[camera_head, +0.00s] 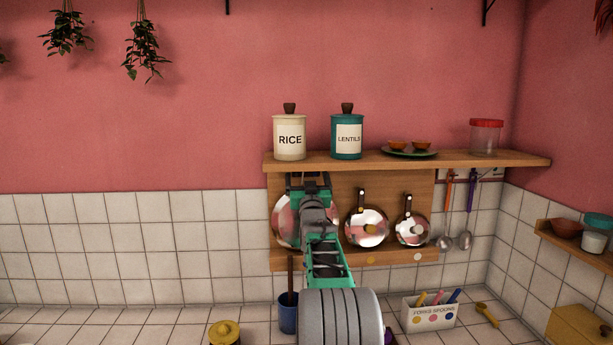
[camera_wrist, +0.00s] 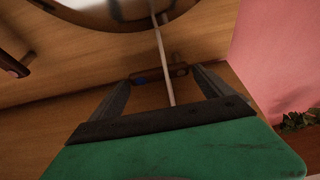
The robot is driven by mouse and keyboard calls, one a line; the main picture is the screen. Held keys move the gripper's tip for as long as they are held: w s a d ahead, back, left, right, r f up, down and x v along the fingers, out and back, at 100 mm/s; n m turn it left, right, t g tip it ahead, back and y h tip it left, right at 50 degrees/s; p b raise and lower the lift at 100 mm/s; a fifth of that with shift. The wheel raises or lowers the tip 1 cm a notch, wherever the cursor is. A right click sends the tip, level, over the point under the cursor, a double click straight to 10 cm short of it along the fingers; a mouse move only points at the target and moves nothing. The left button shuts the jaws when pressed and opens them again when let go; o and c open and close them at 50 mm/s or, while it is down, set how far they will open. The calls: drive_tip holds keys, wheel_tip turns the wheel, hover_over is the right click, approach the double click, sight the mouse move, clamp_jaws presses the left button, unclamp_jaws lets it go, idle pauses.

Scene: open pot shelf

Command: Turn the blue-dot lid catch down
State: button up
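In the wrist view, the blue-dot lid catch (camera_wrist: 160,76) is a short dark bar on the wooden board, with a blue mark near its left end. It lies roughly along the wood grain, sideways, beside the edge of a shiny round lid (camera_wrist: 95,14). My gripper (camera_wrist: 163,78) is open, with one finger near each end of the bar; I cannot tell whether they touch it. In the head view, my gripper (camera_head: 308,180) and arm hide this catch and cover the middle of the left lid (camera_head: 285,222).
Two more lids, the middle one (camera_head: 367,228) and the right one (camera_head: 411,231), have upright brown bars at their tops. The shelf (camera_head: 460,160) above carries a rice canister (camera_head: 289,138), a lentils canister (camera_head: 347,138), bowls and a jar. Ladles (camera_head: 464,240) hang to the right.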

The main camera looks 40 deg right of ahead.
drive_tip(key=c, duration=1.8)
